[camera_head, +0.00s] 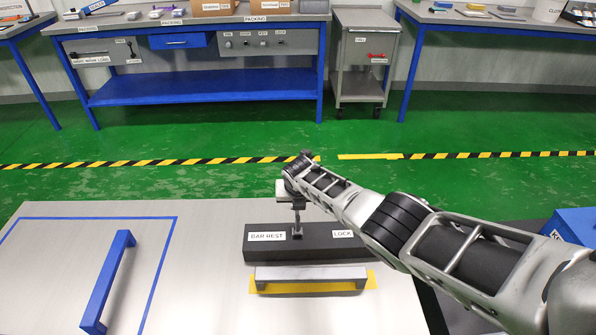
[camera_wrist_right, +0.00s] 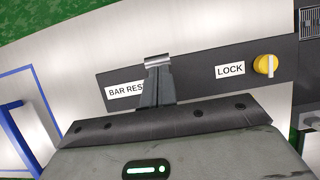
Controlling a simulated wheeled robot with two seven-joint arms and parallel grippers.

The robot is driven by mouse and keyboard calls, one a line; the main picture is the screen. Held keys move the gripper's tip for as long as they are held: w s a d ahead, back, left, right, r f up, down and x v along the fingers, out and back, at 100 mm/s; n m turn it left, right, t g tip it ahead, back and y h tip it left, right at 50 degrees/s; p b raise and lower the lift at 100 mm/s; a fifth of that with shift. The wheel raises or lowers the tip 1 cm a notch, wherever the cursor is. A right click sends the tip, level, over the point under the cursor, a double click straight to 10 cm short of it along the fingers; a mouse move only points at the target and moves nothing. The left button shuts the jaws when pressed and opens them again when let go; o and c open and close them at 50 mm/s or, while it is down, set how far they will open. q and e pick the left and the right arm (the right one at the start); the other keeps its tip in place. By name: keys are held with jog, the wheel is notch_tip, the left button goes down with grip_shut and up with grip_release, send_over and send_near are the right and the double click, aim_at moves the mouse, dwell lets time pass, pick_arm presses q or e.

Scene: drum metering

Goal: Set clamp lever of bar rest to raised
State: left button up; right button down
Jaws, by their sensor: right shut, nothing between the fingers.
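The bar rest (camera_head: 265,252) is a dark block on the light table, labelled BAR REST and LOCK. It also shows in the right wrist view (camera_wrist_right: 205,75). A short metal piece, apparently the clamp lever (camera_wrist_right: 158,61), shows as a silver cylinder just past my fingertips; whether they touch it is unclear. My right gripper (camera_wrist_right: 157,88) is shut and empty, pointing down over the block beside the BAR REST label. In the head view my right gripper (camera_head: 298,212) partly hides the lever, so its angle is hard to tell. My left gripper is out of view.
A yellow knob (camera_wrist_right: 265,65) sits by the LOCK label. A silver bar (camera_head: 310,274) lies before the block on a yellow patch (camera_head: 258,289). A blue handle (camera_head: 108,280) stands left. A blue box (camera_head: 575,225) is at right. Table space left of the block is clear.

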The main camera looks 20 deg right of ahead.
notch_tip(320, 180, up, 12)
jog(key=s+p, duration=0.1)
jog(key=shift+a+f+p, duration=0.15)
jog(key=shift+a+p, duration=0.1)
jog(key=shift+p, duration=0.15)
jog(key=s+a+f+m+g+y, duration=0.1)
jog(key=s+a+f+m, duration=0.2)
jog(key=s+m, duration=0.45)
jog(key=s+a+f+m+y, duration=0.1)
jog(key=s+a+f+m, duration=0.3)
jog(key=s, duration=0.6)
jog(key=s+d+r+m, duration=0.3)
jog(key=s+r+m, duration=0.1)
jog(key=s+m, duration=0.55)
jog(key=s+d+r+m, duration=0.4)
jog(key=s+m, duration=0.5)
jog(key=s, duration=0.2)
jog(key=w+a+f+t+y, duration=0.2)
jog(key=w+a+f+t, duration=0.3)
jog(key=f, duration=0.4)
jog(key=shift+w+f+t, duration=0.2)
jog(key=shift+f+t, duration=0.05)
jog(key=shift+t, duration=0.35)
